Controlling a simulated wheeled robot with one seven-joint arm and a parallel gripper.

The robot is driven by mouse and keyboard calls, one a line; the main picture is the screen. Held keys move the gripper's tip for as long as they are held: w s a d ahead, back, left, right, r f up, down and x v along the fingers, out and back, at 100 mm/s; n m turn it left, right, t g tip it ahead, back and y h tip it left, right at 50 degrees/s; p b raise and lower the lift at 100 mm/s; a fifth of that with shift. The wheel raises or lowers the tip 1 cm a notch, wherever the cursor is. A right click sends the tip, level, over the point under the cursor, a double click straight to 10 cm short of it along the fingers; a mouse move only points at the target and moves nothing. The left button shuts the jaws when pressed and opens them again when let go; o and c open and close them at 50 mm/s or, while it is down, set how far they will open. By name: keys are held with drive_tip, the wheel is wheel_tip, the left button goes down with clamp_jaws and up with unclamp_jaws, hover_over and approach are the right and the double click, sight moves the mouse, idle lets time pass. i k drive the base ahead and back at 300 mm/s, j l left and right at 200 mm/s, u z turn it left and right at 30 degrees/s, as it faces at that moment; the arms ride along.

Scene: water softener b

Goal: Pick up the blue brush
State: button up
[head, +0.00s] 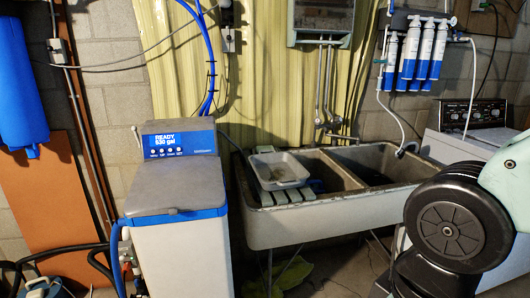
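A small dark blue patch (317,186) shows in the left basin of the double sink (330,215), just right of a white tray (280,170). It is mostly hidden, and I cannot tell whether it is the blue brush. No other thing in the head view is clearly a brush. My arm (455,222) fills the lower right with its black and pale green links. My gripper is out of the picture.
A water softener (178,215) with a grey lid and lit display stands left of the sink. Blue filter cartridges (420,55) hang on the wall above the right basin. A white washer (465,130) stands behind my arm. Hoses and pipes (75,125) run along the left wall.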

sight(320, 190)
drive_tip(key=i, duration=0.7)
drive_tip(key=i+j, duration=0.15)
drive_tip(key=i, duration=0.55)
drive_tip(key=i+z, duration=0.1)
drive_tip(key=i, duration=0.65)
